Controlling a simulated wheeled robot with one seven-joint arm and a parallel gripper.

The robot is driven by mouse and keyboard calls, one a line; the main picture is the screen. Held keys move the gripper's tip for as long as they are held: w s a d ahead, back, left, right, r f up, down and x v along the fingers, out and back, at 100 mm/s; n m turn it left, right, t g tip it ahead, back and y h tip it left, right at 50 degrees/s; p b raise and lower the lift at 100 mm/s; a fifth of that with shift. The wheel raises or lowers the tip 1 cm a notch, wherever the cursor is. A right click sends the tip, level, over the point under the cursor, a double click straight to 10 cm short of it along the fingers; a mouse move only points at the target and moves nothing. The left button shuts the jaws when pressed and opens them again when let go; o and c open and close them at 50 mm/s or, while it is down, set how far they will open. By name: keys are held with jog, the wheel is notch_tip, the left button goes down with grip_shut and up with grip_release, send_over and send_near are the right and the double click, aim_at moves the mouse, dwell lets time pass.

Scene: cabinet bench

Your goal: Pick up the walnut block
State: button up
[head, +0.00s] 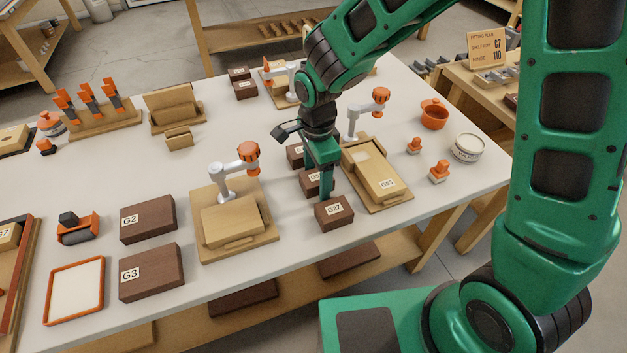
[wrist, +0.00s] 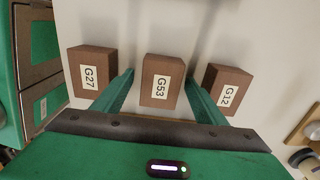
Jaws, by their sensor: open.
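Three small dark-brown walnut blocks stand in a row. The block labelled G53 (wrist: 162,82) is in the middle, between the spread fingers of my gripper (wrist: 160,88). G27 (wrist: 92,72) is outside the left finger and G12 (wrist: 227,88) outside the right finger in the wrist view. In the head view, G27 (head: 334,214) is nearest the front edge, the middle block (head: 311,184) is partly hidden by my gripper (head: 322,180), and the far block (head: 295,155) is also partly covered. My gripper is open, pointing down, holding nothing. Finger contact with G53 cannot be told.
A light wooden fixture (head: 377,190), its label seemingly G53, stands close right of the row. Another fixture with an orange-knobbed clamp (head: 235,243) stands left. Larger brown blocks G2 (head: 148,219) and G3 (head: 152,272) lie farther left. White table (head: 290,260) is bare in front.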

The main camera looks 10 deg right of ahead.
jog(key=c, duration=1.2)
jog(key=shift+o, duration=0.2)
jog(key=shift+r, duration=0.1)
jog(key=shift+c, duration=0.2)
